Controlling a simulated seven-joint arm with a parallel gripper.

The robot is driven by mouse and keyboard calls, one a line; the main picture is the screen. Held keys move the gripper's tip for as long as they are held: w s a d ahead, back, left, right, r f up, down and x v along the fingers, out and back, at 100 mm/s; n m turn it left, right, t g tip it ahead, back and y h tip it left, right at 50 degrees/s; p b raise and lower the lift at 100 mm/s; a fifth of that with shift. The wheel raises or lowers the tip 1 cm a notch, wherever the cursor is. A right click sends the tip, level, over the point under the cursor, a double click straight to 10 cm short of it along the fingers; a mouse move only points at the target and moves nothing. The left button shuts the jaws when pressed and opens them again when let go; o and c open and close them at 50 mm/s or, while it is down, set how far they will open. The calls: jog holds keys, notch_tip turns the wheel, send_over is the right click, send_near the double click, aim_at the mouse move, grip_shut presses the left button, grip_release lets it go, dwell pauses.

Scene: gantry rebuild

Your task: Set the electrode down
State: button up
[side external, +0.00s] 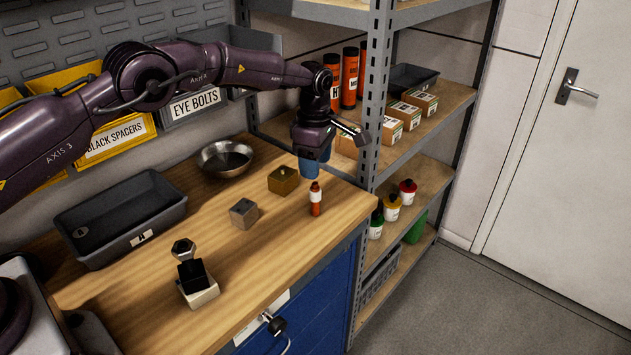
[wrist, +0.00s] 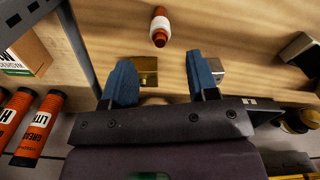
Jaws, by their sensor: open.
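I cannot tell for sure which thing is the electrode. A black block (side external: 191,274) sits on a pale block (side external: 204,295) at the bench's front left, with a hexagonal metal piece (side external: 183,250) right behind it. A brass-coloured block (side external: 283,181) and a grey metal block (side external: 243,214) stand apart on the bench. Both partly show in the wrist view, brass (wrist: 147,72) and grey (wrist: 217,68). My gripper (side external: 315,165), with blue fingers, is above the bench's right end. In the wrist view its fingers (wrist: 160,75) are apart with nothing held between them.
A small orange bottle with a white band (side external: 316,200) stands below and near my gripper. A metal bowl (side external: 225,158) and black tray (side external: 122,218) sit behind. A shelf post (side external: 376,95) rises close to the right. The bench's front middle (side external: 270,258) is clear.

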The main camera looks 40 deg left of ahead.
jog(key=shift+r, duration=1.75)
jog(key=shift+r, duration=0.1)
jog(key=s+a+r+m+t, duration=0.2)
jog(key=s+r+m, duration=0.3)
jog(key=s+r, duration=0.45)
jog(key=s+a+r+m+t, duration=0.1)
jog(key=s+r+m, duration=0.55)
jog(key=r, duration=0.55)
jog(key=s+a+f+m+t, duration=0.1)
jog(key=s+m, duration=0.9)
jog(key=s, duration=1.2)
jog(key=shift+a+f+t, duration=0.15)
jog(key=shift+f+t, duration=0.5)
jog(key=shift+t, duration=0.15)
